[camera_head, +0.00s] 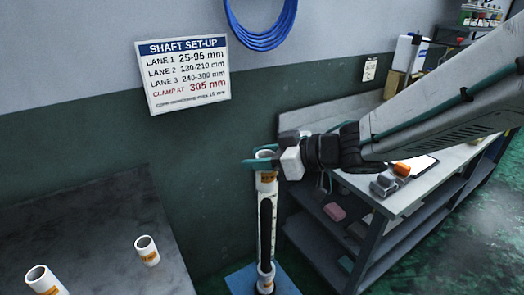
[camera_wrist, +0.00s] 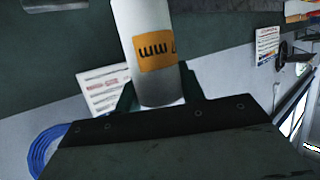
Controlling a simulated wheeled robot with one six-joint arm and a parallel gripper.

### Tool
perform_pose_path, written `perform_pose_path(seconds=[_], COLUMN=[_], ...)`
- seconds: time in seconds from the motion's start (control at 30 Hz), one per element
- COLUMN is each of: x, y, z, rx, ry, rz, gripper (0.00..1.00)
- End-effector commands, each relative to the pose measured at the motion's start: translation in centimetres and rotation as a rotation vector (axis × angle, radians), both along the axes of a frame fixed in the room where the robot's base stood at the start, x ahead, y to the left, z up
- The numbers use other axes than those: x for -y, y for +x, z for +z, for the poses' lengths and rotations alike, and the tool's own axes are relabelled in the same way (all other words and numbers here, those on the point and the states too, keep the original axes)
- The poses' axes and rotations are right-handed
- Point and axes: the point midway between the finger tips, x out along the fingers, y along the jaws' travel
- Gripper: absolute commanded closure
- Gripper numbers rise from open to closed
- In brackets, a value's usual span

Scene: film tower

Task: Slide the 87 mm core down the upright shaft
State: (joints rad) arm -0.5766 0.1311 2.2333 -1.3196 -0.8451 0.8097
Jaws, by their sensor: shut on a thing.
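My gripper (camera_head: 264,160) is shut on a white core (camera_head: 267,184) with an orange label, at the top of the dark upright shaft (camera_head: 265,225). The core stands upright, in line with the shaft; I cannot tell how far the shaft reaches inside it. In the wrist view the core (camera_wrist: 142,20) sits between the fingers of my gripper (camera_wrist: 158,95); its label shows "mm", but the number is not readable. Another white core with an orange label (camera_head: 266,276) is around the shaft's foot. The shaft stands on a blue base (camera_head: 287,282).
Two more white cores, one near the front (camera_head: 42,277) and one farther right (camera_head: 147,250), stand on the dark table (camera_head: 85,225) at left. A workbench (camera_head: 405,195) is close on the right. A set-up sign (camera_head: 183,75) hangs on the wall behind.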

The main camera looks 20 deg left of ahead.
Motion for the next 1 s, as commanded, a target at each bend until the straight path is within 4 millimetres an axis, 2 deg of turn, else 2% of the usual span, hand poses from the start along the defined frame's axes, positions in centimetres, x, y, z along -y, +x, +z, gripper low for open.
perform_pose_path(seconds=[1.0], x=[0.1], y=[0.0], z=[-7.1], rx=[-0.001], ry=[-0.001], rz=[-0.003], gripper=[0.84])
